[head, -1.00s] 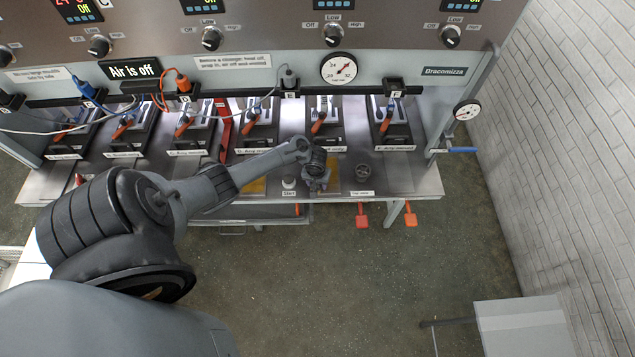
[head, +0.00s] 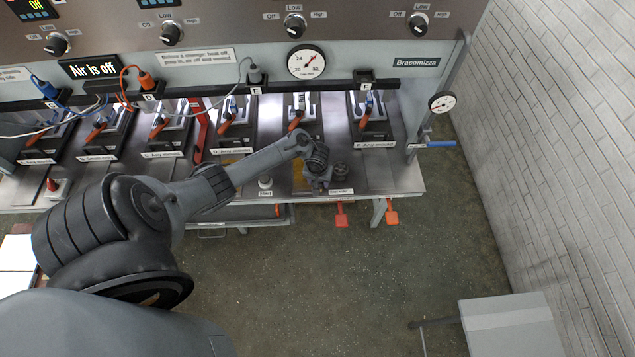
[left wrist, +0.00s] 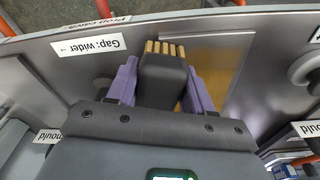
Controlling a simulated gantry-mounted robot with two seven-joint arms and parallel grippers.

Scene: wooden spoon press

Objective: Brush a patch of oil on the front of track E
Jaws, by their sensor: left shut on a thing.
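Track E (head: 300,108) is a dark mould station with an orange-handled clamp, second from the right in the head view. A golden-brown patch (head: 298,177) lies on the steel surface in front of it. The patch also shows in the left wrist view (left wrist: 222,70). My left gripper (head: 320,184) is over the bench front, just right of the patch. In the left wrist view its purple fingers (left wrist: 160,88) are shut on a dark-bodied brush (left wrist: 163,72) with tan bristles. The bristles overlap the patch's left side; contact is unclear. My right gripper is not in view.
A dark round pot (head: 341,173) stands just right of my left gripper. Track F (head: 370,125) is at the right.

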